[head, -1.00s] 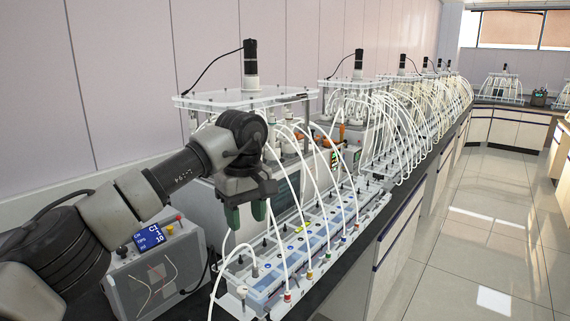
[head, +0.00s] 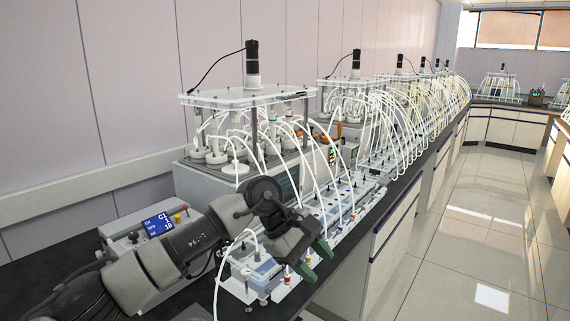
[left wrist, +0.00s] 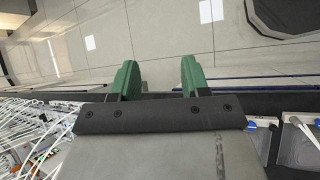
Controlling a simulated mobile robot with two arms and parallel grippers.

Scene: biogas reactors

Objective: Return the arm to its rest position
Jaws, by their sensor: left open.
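My left arm comes in from the lower left of the head view. Its gripper (head: 315,262), with green fingertips, hangs over the front edge of the bench beside the nearest tubing rack (head: 262,270). In the left wrist view the two green fingers (left wrist: 160,82) stand apart with nothing between them. Beyond them the bench edge and the tiled floor show. The gripper hides part of the rack. My right gripper does not show.
The nearest reactor unit (head: 250,97), with white tubes, stands behind my arm. A grey control box (head: 140,240) with a blue display is at the left. More reactors line the dark bench (head: 395,190). The aisle floor (head: 470,240) at the right is clear.

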